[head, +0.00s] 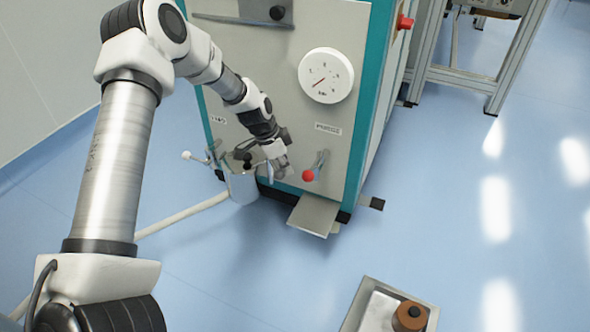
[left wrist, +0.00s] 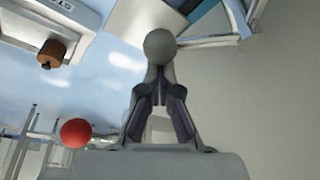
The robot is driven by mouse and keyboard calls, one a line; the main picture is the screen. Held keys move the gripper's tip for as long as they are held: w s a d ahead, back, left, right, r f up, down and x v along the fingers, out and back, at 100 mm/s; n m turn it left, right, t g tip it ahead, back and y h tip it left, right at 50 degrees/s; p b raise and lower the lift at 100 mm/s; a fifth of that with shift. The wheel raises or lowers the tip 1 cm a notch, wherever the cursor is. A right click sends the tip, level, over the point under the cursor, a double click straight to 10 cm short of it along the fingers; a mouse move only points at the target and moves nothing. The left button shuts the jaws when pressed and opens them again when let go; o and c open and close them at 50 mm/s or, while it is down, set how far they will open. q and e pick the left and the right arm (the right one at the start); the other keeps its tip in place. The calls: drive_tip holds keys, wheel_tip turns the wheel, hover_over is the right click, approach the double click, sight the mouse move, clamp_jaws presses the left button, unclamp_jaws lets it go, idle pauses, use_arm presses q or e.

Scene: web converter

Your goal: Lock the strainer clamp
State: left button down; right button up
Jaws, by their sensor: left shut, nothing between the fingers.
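The strainer pot (head: 243,187) is a grey cylinder low on the front of the machine, with a dark knob (head: 247,161) at its top. A lever with a white ball end (head: 187,155) sticks out to its left. My left gripper (head: 279,172) is shut and empty, just right of the pot and left of the red-knobbed purge lever (head: 308,176). In the left wrist view a grey ball (left wrist: 160,45) sits just beyond my closed fingertips. I cannot tell which knob it is or whether the fingers touch it. My right gripper is not in view.
The red knob also shows in the left wrist view (left wrist: 75,132), beside the gripper. A round gauge (head: 326,76) is above on the panel. A metal chute (head: 314,215) juts out below. A tray (head: 352,318) with a brown cylinder (head: 409,317) is at the bottom. The blue floor at right is clear.

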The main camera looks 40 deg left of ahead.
sight(277, 175)
use_arm(q)
drive_tip(key=shift+s+a+f+m+g, duration=0.1)
drive_tip(key=shift+s+a+m+g, duration=0.2)
drive_tip(key=shift+s+m, duration=0.55)
drive_tip(key=m, duration=0.1)
drive_tip(key=s+a+m, duration=0.1)
drive_tip(key=m, duration=0.1)
drive_tip(key=shift+s+g+h+b, duration=0.1)
drive_tip(key=shift+g+h+b, duration=0.25)
drive_tip(key=shift+g+h, duration=0.05)
drive_tip(key=shift+s+a+m+g+p, duration=0.35)
drive_tip(key=shift+s+a+m, duration=0.3)
drive_tip(key=shift+m, duration=0.3)
drive_tip(key=shift+s+a+m+g+p, duration=0.25)
drive_tip(key=shift+s+a+m+p, duration=0.2)
drive_tip(key=shift+a+m, duration=0.4)
drive_tip(key=shift+r, duration=0.2)
drive_tip(key=v, duration=1.1)
drive_tip(key=shift+a+r, duration=0.3)
